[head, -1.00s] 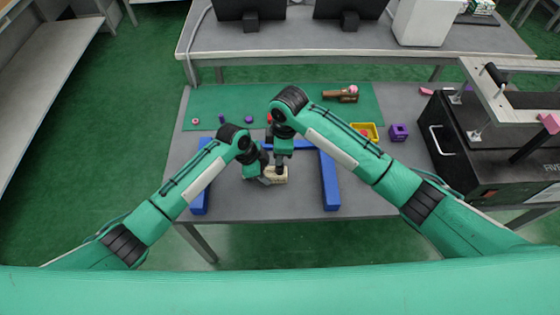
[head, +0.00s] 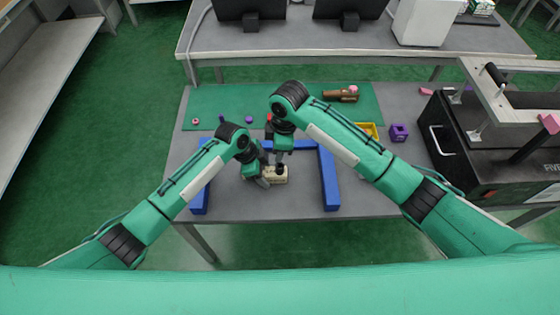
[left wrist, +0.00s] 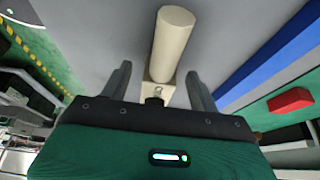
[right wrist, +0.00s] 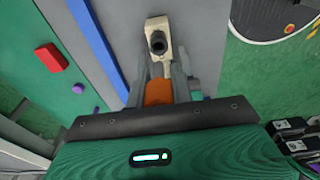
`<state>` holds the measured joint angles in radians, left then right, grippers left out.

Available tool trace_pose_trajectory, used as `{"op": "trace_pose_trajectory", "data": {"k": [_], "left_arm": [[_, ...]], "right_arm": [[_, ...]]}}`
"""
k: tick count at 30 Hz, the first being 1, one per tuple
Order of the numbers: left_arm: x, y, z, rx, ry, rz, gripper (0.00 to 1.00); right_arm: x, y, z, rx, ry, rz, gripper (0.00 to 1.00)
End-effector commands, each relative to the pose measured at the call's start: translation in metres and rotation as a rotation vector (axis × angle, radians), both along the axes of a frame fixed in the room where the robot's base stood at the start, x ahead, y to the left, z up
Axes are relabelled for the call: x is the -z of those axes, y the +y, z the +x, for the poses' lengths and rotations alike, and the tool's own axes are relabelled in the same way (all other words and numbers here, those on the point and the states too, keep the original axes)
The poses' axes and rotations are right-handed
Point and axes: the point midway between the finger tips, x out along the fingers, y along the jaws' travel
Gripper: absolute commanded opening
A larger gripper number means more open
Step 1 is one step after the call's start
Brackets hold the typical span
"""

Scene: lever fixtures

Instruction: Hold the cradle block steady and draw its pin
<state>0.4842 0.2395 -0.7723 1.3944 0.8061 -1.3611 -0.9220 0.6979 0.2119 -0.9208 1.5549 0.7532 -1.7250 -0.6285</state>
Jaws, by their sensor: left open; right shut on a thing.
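The cream cradle block (head: 276,175) rests on the grey table between the blue bars. In the left wrist view a cream cylinder (left wrist: 174,40) stands out from a small cream base (left wrist: 158,92) with a ring-like mark. My left gripper (left wrist: 158,80) is open, with its fingers on either side of that base. My right gripper (right wrist: 162,72) is shut on an orange piece (right wrist: 158,92), which may be the pin. Just beyond its fingertips is a cream part with a dark round opening (right wrist: 158,42). How the orange piece sits in the block is hidden by the fingers.
Blue bars (head: 330,180) flank the work area and join at the back. A green mat (head: 225,105) behind holds small purple and red pieces and a brown tool (head: 342,95). A yellow tray (head: 370,130) and a purple block (head: 399,132) stand right. The front table strip is clear.

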Motion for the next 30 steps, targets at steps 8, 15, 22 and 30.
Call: {"op": "trace_pose_trajectory", "data": {"k": [8, 15, 22, 30], "left_arm": [[-0.05, 0.022, 0.001, 0.0, -0.005, 0.001, 0.61], [-0.09, 0.038, 0.001, -0.001, -0.003, 0.0, 0.61], [-0.105, 0.044, 0.0, 0.0, 0.0, 0.0, 0.61], [-0.104, 0.043, -0.002, -0.006, 0.001, -0.001, 0.61]], "right_arm": [[0.0, 0.0, 0.0, 0.0, 0.0, 0.0, 0.0], [0.0, 0.0, 0.0, 0.0, 0.0, 0.0, 0.0], [0.0, 0.0, 0.0, 0.0, 0.0, 0.0, 0.0], [0.0, 0.0, 0.0, 0.0, 0.0, 0.0, 0.0]]}}
